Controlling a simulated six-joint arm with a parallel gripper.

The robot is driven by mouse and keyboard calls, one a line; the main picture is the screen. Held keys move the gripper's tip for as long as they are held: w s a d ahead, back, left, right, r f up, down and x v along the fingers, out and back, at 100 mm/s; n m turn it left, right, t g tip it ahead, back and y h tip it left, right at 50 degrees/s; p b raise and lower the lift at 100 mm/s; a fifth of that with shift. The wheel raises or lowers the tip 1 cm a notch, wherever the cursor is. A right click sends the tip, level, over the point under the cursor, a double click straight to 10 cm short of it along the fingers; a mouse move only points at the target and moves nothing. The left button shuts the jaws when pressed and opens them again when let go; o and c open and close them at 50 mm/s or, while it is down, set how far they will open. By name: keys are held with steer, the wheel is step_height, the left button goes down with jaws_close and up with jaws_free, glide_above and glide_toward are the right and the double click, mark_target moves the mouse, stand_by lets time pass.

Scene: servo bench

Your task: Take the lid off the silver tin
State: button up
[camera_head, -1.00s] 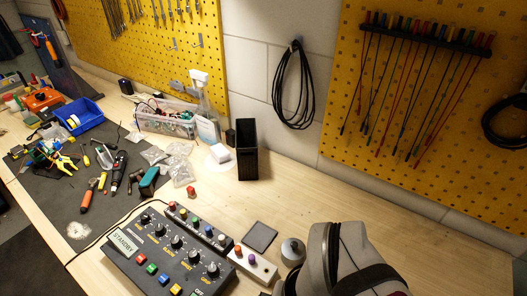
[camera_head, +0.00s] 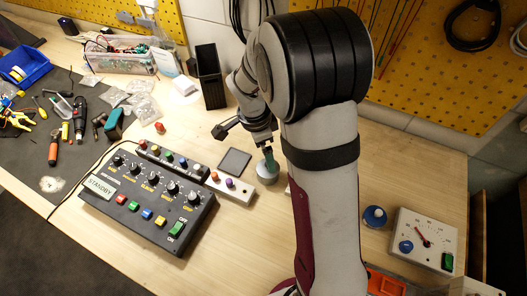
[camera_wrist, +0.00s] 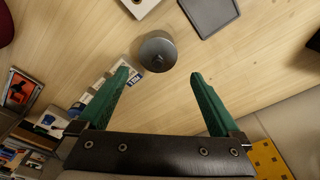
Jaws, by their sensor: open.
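The silver tin (camera_head: 266,175) stands upright on the wooden bench, just right of a small box with coloured knobs. In the wrist view the tin (camera_wrist: 157,52) shows from above as a grey disc with a small knob in its middle, so its lid appears to be on. My gripper (camera_wrist: 160,73) has two green fingers spread wide with nothing between them. The tin lies just beyond the fingertips in that view, roughly centred between them. In the head view my gripper (camera_head: 269,163) points down over the tin and partly hides it; I cannot tell if they touch.
A dark square pad (camera_head: 235,161) lies left of the tin, with the knob box (camera_head: 230,187) in front of it. A large control panel (camera_head: 150,200) is further left. A black upright bin (camera_head: 209,78) stands behind.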

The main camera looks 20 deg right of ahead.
steer(key=f, duration=0.6)
steer(key=shift+s+d, duration=0.15)
steer(key=shift+d, duration=0.15)
steer(key=c, duration=1.2)
steer(key=shift+o, duration=0.2)
steer(key=shift+r, duration=0.1)
